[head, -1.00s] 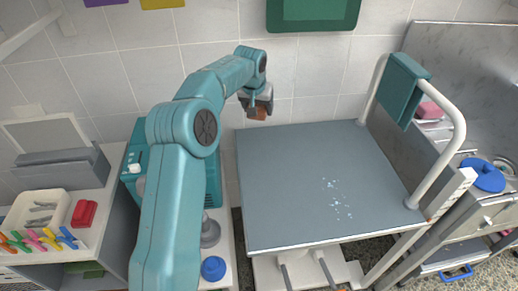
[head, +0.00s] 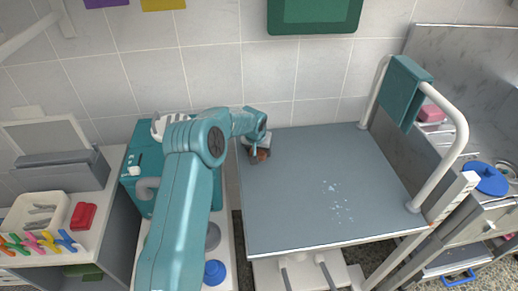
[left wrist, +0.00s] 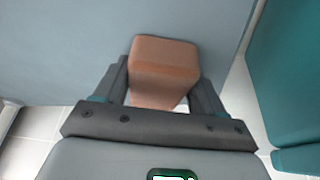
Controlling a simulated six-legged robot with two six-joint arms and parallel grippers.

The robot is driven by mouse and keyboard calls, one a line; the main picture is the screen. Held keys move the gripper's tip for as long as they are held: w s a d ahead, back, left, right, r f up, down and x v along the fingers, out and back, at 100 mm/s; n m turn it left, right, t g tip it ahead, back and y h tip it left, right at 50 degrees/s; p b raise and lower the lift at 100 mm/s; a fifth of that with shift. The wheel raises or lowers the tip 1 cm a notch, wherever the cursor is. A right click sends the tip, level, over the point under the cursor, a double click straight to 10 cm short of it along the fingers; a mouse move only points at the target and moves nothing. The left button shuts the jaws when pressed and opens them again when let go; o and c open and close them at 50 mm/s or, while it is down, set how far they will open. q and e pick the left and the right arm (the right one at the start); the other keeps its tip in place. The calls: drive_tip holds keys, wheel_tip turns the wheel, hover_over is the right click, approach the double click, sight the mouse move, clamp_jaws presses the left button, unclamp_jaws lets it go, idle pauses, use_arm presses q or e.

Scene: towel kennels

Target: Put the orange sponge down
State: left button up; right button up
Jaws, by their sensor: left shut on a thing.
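The orange sponge (left wrist: 165,68) is a small block between the two fingers of my left gripper (left wrist: 164,85) in the left wrist view. The fingers are shut on its sides. In the head view my left gripper (head: 257,157) is over the far left corner of the grey table (head: 310,195), and a bit of the sponge (head: 263,155) shows at its tip. The sponge is low, close to the tabletop; I cannot tell if it touches. My right gripper is in neither view.
Small whitish specks (head: 337,201) lie on the table right of its middle; the rest of the top is bare. A white rail (head: 445,175) with a teal towel (head: 405,92) rises along the right edge. A tiled wall (head: 210,60) stands behind.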

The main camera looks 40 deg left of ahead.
use_arm(q)
drive_tip(key=shift+s, duration=0.1)
drive_tip(key=shift+d+f+b, duration=0.1)
drive_tip(key=shift+f+b, duration=0.2)
drive_tip(key=shift+b, duration=0.2)
drive_tip(key=o, duration=1)
drive_tip(key=shift+s+d+f, duration=0.1)
